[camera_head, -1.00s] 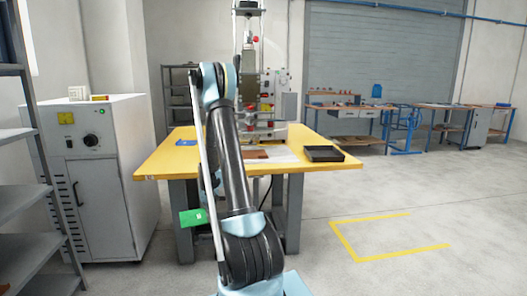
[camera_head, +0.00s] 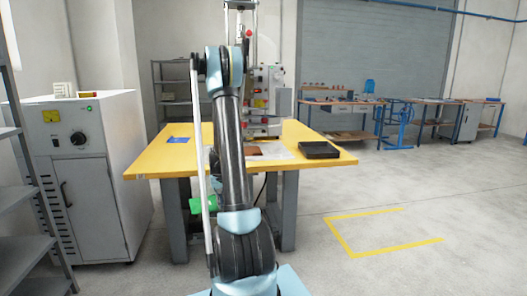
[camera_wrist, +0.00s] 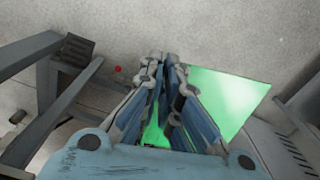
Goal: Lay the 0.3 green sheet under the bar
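The green sheet (camera_head: 203,204) hangs beside my arm in the head view, below table-top height and in front of the table. It also shows in the wrist view (camera_wrist: 232,98), to the right of and between my fingers. My gripper (camera_wrist: 163,62) is shut on the sheet; its fingers are close together with green between them. In the head view the gripper is hidden behind my arm. The welding machine (camera_head: 262,100) stands on the yellow table (camera_head: 165,160), partly covered by my arm. I cannot make out its bar clearly.
A black tray (camera_head: 319,150) lies on the table's right side and a blue item (camera_head: 178,140) on its left. A brown piece (camera_head: 252,150) lies before the machine. A grey cabinet (camera_head: 80,190) and a shelf rack (camera_head: 35,230) stand left. The floor at right is clear.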

